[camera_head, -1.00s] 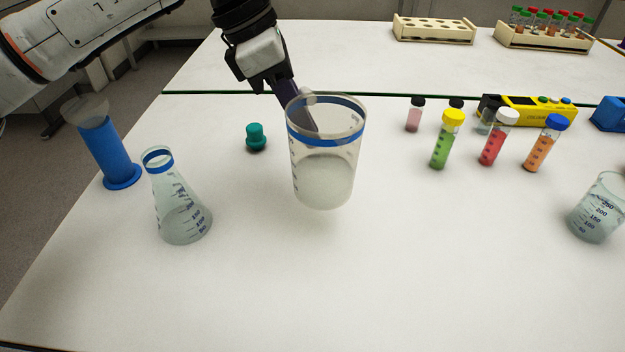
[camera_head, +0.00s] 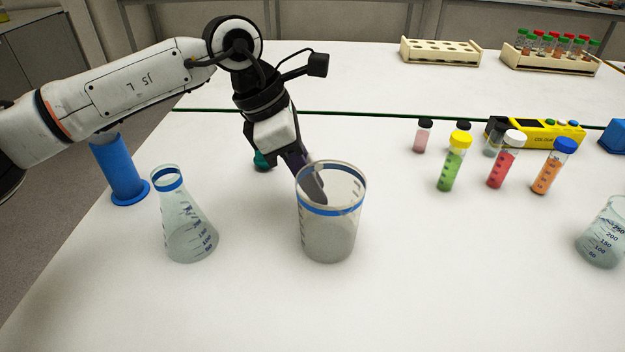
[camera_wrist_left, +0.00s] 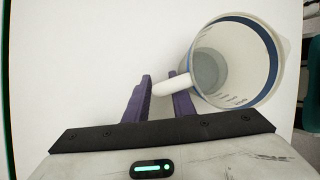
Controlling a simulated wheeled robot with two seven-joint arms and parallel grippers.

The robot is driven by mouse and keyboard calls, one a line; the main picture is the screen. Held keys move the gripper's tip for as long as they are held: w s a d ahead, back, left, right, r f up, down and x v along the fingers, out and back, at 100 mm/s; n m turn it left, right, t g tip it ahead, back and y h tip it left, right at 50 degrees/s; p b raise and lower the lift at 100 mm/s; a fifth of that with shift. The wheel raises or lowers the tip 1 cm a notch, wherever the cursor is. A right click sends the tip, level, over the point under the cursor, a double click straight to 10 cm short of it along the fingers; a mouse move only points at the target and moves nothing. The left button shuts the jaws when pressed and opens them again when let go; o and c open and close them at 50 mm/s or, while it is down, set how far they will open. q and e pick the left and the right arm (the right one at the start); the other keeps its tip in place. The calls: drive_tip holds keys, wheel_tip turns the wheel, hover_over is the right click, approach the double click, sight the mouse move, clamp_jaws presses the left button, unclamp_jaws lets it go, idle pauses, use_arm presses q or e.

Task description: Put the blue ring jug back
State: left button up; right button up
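The blue ring jug (camera_head: 328,238) is a clear, wide beaker with a blue band near its rim, upright in the middle of the head view. It holds pale, cloudy contents. My left gripper (camera_head: 312,184) comes down behind its left side and is shut on its handle. In the left wrist view the jug (camera_wrist_left: 236,62) opens toward the camera, and its white handle lies between the purple fingers of my left gripper (camera_wrist_left: 163,90). The jug's base is at or just above the table; I cannot tell which. My right gripper is not in view.
A conical flask (camera_head: 186,225) stands left, near a blue cylinder (camera_head: 119,170). A teal stopper (camera_head: 262,160) is partly behind my gripper. Capped vials (camera_head: 453,168), a yellow device (camera_head: 545,133) and another beaker (camera_head: 603,235) are right. The front table (camera_head: 400,300) is clear.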

use_arm(q)
drive_tip(key=shift+o, duration=0.5)
drive_tip(key=shift+r, duration=0.15)
drive_tip(key=shift+r, duration=0.2)
drive_tip(key=v, duration=1.1)
drive_tip(key=shift+a+r, duration=0.2)
drive_tip(key=shift+r, duration=0.1)
